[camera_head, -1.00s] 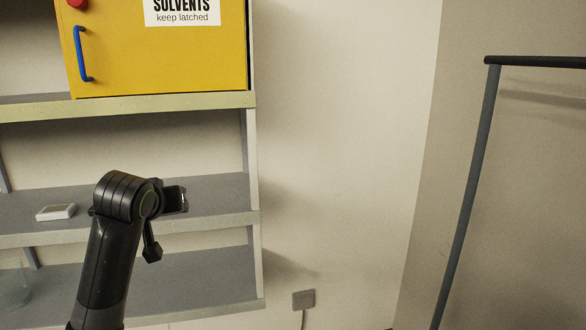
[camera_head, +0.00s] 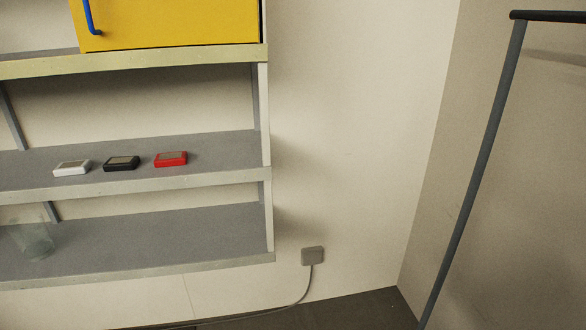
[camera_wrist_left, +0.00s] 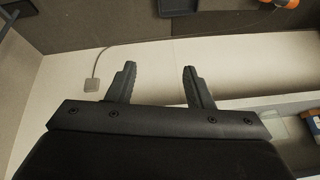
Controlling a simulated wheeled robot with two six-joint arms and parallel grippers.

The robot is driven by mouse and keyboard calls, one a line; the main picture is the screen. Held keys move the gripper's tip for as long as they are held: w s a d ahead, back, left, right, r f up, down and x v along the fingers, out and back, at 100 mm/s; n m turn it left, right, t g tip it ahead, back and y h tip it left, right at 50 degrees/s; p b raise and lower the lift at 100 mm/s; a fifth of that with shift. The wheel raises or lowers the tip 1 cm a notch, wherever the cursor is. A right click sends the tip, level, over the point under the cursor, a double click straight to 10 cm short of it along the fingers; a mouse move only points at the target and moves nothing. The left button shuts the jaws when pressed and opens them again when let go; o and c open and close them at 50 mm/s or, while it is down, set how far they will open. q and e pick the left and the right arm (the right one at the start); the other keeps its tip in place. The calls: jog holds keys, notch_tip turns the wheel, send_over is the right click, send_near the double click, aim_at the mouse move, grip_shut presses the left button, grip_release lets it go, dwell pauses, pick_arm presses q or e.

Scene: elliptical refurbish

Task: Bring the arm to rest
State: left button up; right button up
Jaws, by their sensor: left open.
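My left gripper (camera_wrist_left: 158,84) shows in the left wrist view with its two dark fingers apart and nothing between them. Past the fingers are a pale wall and the side of a shelf. My left arm does not show in the head view. My right gripper is in neither view.
A shelf unit (camera_head: 130,263) stands at the left. It holds a white device (camera_head: 72,167), a black device (camera_head: 121,163), a red device (camera_head: 171,159), a clear glass jar (camera_head: 36,243) and a yellow cabinet (camera_head: 170,24). A wall socket (camera_head: 312,256) and a dark rail (camera_head: 475,170) are to the right.

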pick_arm(q)
jog(key=s+f+g, duration=0.1)
jog(key=s+f, duration=0.1)
jog(key=s, duration=0.8)
notch_tip(320, 180, down, 25)
jog(key=a+g, duration=0.2)
jog(key=s+d+f+g, duration=0.1)
jog(key=s+f, duration=1.4)
jog(key=shift+s+d+f+h, duration=0.15)
jog(key=shift+s+d+h, duration=0.1)
jog(key=shift+h, duration=0.05)
